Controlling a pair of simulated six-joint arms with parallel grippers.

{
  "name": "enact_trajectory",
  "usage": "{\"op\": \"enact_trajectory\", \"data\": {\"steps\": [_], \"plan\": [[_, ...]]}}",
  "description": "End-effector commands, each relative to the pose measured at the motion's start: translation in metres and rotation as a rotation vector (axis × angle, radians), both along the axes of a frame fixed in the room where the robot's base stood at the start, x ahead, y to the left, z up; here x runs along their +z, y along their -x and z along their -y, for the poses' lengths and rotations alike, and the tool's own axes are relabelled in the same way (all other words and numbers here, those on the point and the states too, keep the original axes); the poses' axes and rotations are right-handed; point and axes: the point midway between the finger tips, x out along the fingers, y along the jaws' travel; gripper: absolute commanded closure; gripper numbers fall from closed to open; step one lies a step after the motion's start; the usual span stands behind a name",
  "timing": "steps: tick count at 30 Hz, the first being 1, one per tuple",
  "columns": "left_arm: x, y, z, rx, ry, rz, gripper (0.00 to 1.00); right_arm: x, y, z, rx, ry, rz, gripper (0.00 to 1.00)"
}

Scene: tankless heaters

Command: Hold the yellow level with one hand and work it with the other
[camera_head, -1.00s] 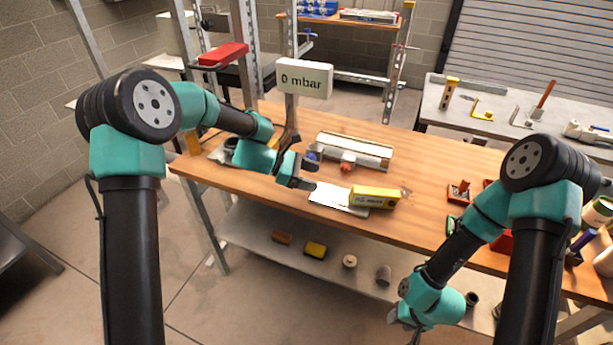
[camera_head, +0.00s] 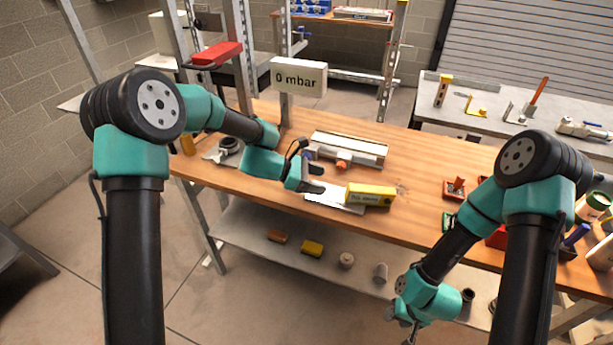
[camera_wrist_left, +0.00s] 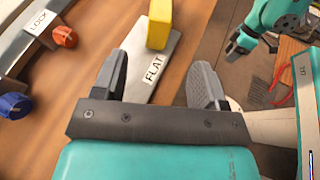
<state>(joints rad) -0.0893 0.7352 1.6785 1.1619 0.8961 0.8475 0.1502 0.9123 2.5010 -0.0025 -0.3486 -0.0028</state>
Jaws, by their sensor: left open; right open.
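The yellow level (camera_head: 371,195) is a yellow block lying on the wooden bench, at the right part of a grey metal plate. The plate (camera_head: 327,196) carries a label reading FLAT in the left wrist view (camera_wrist_left: 145,92).
A metal fixture (camera_head: 347,149) with an orange knob (camera_head: 343,166) and a blue knob (camera_wrist_left: 14,106) stands behind the plate. A sign (camera_head: 298,77) reads 0 mbar. Red holders (camera_head: 455,189) sit at the right. Bare bench (camera_head: 420,180) lies right of the level.

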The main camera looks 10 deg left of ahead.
Motion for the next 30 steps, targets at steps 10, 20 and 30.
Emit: {"op": "enact_trajectory", "data": {"steps": [10,20,30], "plan": [[-0.021,-0.006,0.051,-0.001,-0.001,0.000,0.34,0.000,0.000,0.000,0.000,0.000,0.000,0.57],[-0.040,-0.012,0.096,-0.002,0.000,-0.001,0.34,0.000,0.000,0.000,0.000,0.000,0.000,0.57],[-0.048,-0.015,0.116,0.000,0.000,0.000,0.34,0.000,0.000,0.000,0.000,0.000,0.000,0.57]]}}
